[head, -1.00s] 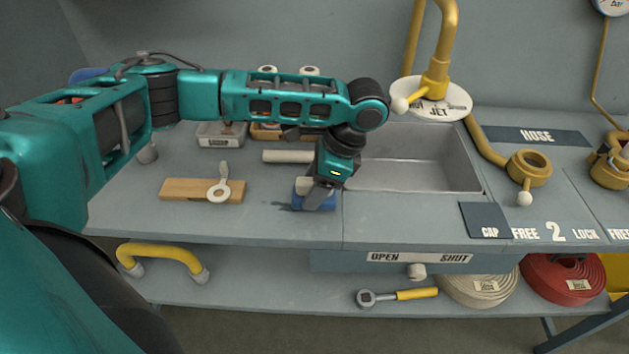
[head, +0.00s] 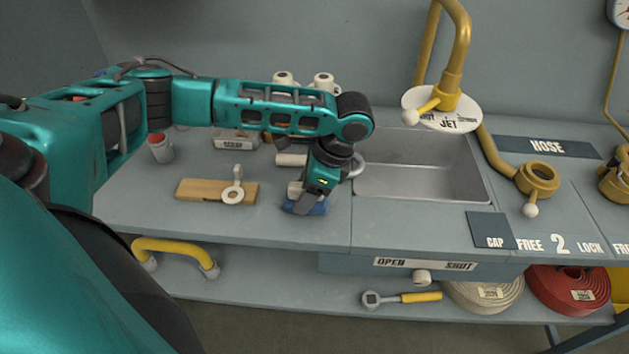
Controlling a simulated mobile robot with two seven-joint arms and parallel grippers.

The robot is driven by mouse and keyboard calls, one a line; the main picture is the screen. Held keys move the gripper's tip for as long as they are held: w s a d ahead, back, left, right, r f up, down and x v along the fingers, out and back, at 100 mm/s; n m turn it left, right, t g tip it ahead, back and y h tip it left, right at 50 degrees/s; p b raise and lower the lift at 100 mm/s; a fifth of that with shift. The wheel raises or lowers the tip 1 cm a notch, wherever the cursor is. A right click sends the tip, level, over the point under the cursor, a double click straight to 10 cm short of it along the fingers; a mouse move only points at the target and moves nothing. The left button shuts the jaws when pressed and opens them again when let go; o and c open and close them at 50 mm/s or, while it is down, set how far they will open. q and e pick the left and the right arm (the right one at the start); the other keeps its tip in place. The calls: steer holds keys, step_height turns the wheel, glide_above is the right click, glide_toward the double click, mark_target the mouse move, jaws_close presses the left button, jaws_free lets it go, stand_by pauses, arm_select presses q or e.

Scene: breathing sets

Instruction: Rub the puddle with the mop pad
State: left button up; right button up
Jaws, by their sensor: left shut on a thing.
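My left gripper (head: 304,197) is shut on the mop pad (head: 319,208), a small blue block with a pale upper part, largely covered by the fingers. The pad is down at the bench top (head: 270,223), left of the sink, and seems to touch it. I cannot make out the puddle; it may be under or behind the pad and gripper. My right gripper is not in view.
A wooden board with a pale ring-ended piece (head: 233,196) lies left of the pad. A white roll (head: 291,160) lies behind the gripper. The grey sink (head: 425,185) is to the right, under a yellow tap (head: 452,75). The bench front edge is close.

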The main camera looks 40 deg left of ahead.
mark_target(291, 188)
arm_select(q)
steer(key=shift+s+a+f, duration=0.1)
steer(key=shift+s+a, duration=0.4)
steer(key=shift+a, duration=0.3)
steer(key=shift+s+a+f, duration=0.1)
steer(key=shift+s+a, duration=0.4)
steer(key=shift+a, duration=0.25)
steer(key=shift+s+a+r, duration=0.1)
steer(key=shift+s+a, duration=0.3)
steer(key=shift+a, duration=0.3)
steer(key=shift+s+a+r, duration=0.1)
steer(key=shift+s+a, duration=0.3)
steer(key=shift+a, duration=0.3)
steer(key=shift+w+d, duration=0.1)
